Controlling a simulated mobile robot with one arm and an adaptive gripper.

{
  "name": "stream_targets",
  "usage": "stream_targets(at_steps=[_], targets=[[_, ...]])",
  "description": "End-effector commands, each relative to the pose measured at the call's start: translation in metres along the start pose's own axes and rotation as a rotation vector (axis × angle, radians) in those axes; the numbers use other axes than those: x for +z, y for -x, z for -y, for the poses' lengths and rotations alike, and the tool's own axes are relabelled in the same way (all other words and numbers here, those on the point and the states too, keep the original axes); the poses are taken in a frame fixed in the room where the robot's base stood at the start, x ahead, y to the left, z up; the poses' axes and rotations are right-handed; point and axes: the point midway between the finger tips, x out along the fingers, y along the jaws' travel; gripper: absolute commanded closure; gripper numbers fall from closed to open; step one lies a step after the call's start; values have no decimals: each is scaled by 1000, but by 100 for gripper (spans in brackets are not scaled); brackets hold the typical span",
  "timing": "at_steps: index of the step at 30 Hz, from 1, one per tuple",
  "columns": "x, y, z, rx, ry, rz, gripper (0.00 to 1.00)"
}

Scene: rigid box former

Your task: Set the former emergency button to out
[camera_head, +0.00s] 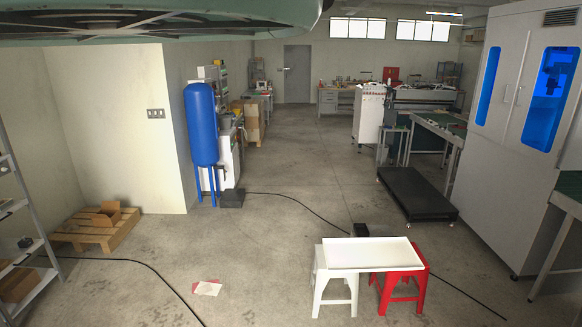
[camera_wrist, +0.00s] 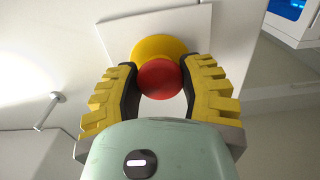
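The emergency button shows in the wrist view as a round red cap (camera_wrist: 165,80) on a yellow collar (camera_wrist: 163,47), set on a pale square plate. My gripper (camera_wrist: 160,68) has its yellow, dark-padded fingers on either side of the red cap. Both pads look to be against the cap's sides, so it appears shut on it. The pads partly cover the cap's edges. Whether the cap is pressed in or out cannot be told from this angle. In the head view I can make out neither the button nor my gripper.
In the wrist view a pale rod-like handle (camera_wrist: 48,110) sticks out at left. In the head view a tall white cabinet with blue windows (camera_head: 511,180) stands at right. White (camera_head: 337,290) and red stools (camera_head: 402,291) carry a white tray (camera_head: 370,254). Open floor lies mid-room.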

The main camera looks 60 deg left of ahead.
Motion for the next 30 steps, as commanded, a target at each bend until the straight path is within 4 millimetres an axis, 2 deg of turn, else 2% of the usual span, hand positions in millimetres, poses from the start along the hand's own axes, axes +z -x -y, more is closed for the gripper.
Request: stream_targets(at_steps=[1, 10, 19, 30], targets=[[0, 0, 0, 0, 0, 0, 68], [0, 0, 0, 0, 0, 0, 99], [6, 1, -2, 10, -3, -3, 100], [2, 9, -1, 4, 3, -2, 100]])
